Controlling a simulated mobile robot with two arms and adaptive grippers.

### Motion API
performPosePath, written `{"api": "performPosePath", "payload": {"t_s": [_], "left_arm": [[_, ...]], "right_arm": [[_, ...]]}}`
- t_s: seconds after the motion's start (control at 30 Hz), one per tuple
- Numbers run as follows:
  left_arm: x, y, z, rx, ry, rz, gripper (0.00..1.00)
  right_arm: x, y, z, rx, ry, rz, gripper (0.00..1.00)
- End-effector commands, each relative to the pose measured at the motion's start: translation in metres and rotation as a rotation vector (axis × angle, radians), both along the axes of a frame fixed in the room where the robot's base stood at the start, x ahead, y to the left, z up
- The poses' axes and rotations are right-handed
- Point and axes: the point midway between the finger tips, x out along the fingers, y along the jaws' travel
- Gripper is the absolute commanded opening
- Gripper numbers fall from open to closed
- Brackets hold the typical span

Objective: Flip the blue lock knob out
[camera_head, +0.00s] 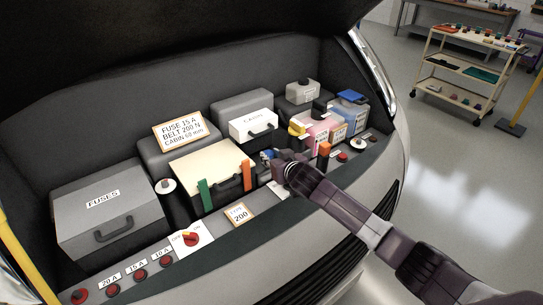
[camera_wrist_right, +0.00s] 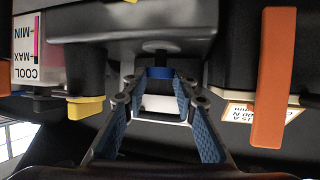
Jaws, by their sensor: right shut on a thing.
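The blue lock knob (camera_wrist_right: 160,72) is a short blue cylinder on a dark stem below a black housing in the right wrist view. In the head view a bit of blue (camera_head: 267,154) shows just beyond my right gripper (camera_head: 278,160), mostly hidden by it. In the right wrist view the fingers of my right gripper (camera_wrist_right: 157,84), with blue ribbed pads, reach up to the knob and close on its two sides. How far the knob is turned or pulled out cannot be told. My left gripper is not in view.
An orange clip (camera_wrist_right: 272,80) and a yellow-handled part (camera_wrist_right: 86,108) stand on either side of the fingers. The bay also holds a fuse box (camera_head: 105,207), a battery (camera_head: 208,160) with green and orange clips, fluid bottles (camera_head: 316,132) and a red switch (camera_head: 190,238). A cart (camera_head: 460,70) stands behind.

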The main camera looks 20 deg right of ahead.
Motion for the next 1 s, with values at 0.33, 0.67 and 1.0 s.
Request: {"api": "performPosePath", "payload": {"t_s": [0.33,0.67,1.0], "left_arm": [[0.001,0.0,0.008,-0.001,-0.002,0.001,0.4],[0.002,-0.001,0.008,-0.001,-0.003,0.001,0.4],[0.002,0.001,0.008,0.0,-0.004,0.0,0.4]], "right_arm": [[0.001,-0.001,0.012,0.002,-0.007,0.0,0.0],[0.001,-0.001,0.01,0.001,-0.004,0.0,0.44],[-0.012,-0.001,0.015,0.001,-0.003,0.0,0.44]]}}
